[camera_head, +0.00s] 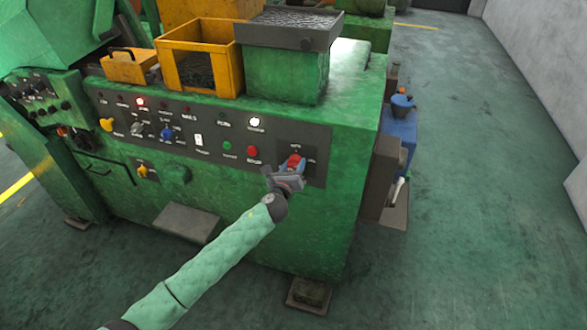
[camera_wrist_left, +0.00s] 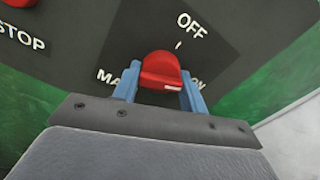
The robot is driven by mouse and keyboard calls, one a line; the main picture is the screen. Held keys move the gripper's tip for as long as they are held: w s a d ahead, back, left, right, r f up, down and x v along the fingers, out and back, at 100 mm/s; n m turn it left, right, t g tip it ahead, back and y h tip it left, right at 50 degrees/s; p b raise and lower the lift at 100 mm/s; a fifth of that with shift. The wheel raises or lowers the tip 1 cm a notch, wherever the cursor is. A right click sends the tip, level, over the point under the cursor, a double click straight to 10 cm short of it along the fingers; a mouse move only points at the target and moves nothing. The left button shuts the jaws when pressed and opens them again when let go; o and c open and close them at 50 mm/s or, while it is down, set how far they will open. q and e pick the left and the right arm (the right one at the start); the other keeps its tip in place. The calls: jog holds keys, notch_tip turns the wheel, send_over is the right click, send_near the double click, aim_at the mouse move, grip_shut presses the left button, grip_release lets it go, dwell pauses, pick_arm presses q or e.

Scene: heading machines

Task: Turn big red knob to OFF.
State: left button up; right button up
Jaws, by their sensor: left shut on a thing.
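The big red knob (camera_head: 294,161) is on the dark panel at the right end of the green machine's front. My left gripper (camera_head: 291,168) reaches it from below, with its blue fingers on both sides of the knob. In the left wrist view the red knob (camera_wrist_left: 160,70) sits between the two blue fingers, and the gripper (camera_wrist_left: 160,86) is shut on it. The label OFF shows above the knob; a label beginning MA and one ending in N are partly hidden behind the fingers. A white mark on the knob faces the lower right. My right gripper is not in view.
A red STOP button (camera_head: 252,151) and a green button (camera_head: 227,146) lie left of the knob. Several other switches and lamps line the panel. Orange bins (camera_head: 200,60) and a grey tray (camera_head: 290,25) stand on top.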

pick_arm(q)
jog(key=n+b, duration=0.1)
jog(key=n, duration=0.2)
jog(key=shift+f, duration=0.1)
jog(key=shift+n, duration=0.4)
jog(key=shift+n+b, duration=0.3)
jog(key=shift+n, duration=0.1)
jog(key=n+b, duration=0.1)
jog(key=n, duration=0.3)
jog(key=shift+n, duration=0.3)
jog(key=shift+r+n+b, duration=0.2)
jog(key=shift+n+b, duration=0.5)
jog(key=shift+n, duration=1.7)
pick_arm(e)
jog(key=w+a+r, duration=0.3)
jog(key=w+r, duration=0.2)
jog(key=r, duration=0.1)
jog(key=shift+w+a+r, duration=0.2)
pick_arm(q)
jog(key=o, duration=1)
jog(key=shift+c, duration=0.2)
jog(key=shift+s, duration=0.1)
